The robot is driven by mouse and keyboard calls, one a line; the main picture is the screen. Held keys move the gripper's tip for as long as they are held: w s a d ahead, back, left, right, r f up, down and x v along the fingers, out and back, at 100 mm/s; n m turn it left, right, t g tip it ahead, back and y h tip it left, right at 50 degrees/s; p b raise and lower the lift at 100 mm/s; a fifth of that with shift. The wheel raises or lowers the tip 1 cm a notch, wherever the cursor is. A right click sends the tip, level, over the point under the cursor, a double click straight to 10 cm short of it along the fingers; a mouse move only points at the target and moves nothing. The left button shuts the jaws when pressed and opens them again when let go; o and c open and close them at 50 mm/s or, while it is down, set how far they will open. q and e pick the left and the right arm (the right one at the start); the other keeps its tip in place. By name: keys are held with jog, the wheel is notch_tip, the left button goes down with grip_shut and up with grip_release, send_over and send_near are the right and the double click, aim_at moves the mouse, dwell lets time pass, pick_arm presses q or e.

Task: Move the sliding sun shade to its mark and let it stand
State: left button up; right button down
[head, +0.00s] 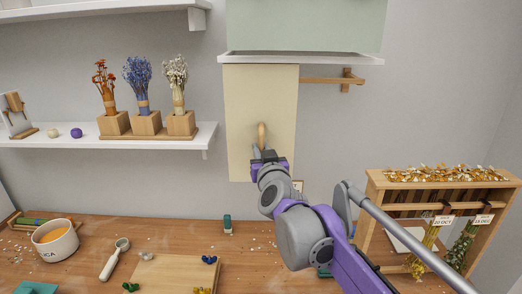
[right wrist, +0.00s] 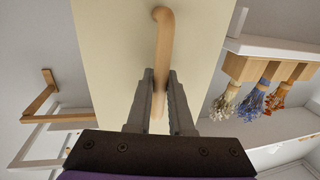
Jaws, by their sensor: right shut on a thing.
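The sun shade (head: 244,105) is a tall cream panel hanging upright against the grey wall, below a white ledge. It has a wooden handle (head: 261,132) on its front, and both fill the middle of the right wrist view, the panel (right wrist: 115,50) behind the handle (right wrist: 162,50). My right gripper (head: 263,152) is shut on the handle, with one finger on each side of it in the right wrist view (right wrist: 160,95). A wooden rail (head: 325,80) with a bracket extends right from the shade. I cannot make out a mark. My left gripper is not in view.
A white shelf (head: 60,142) with dried flowers in wooden blocks (head: 146,123) is left of the shade. Below is a workbench (head: 90,233) with a cup (head: 55,242), a scoop (head: 113,260) and a board (head: 165,275). A wooden rack (head: 375,185) stands at right.

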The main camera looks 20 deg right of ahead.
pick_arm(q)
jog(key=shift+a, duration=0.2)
pick_arm(e)
jog(key=shift+a, duration=0.2)
jog(key=c, duration=1.3)
grip_release()
jog(key=o, duration=0.5)
jog(key=shift+w+a, duration=0.1)
jog(key=shift+a, duration=0.05)
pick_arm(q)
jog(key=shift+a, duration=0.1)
pick_arm(e)
jog(key=shift+s, duration=0.2)
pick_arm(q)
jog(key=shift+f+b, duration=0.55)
pick_arm(e)
jog(key=s, duration=1)
jog(key=shift+s+a, duration=0.25)
jog(key=shift+a, duration=0.1)
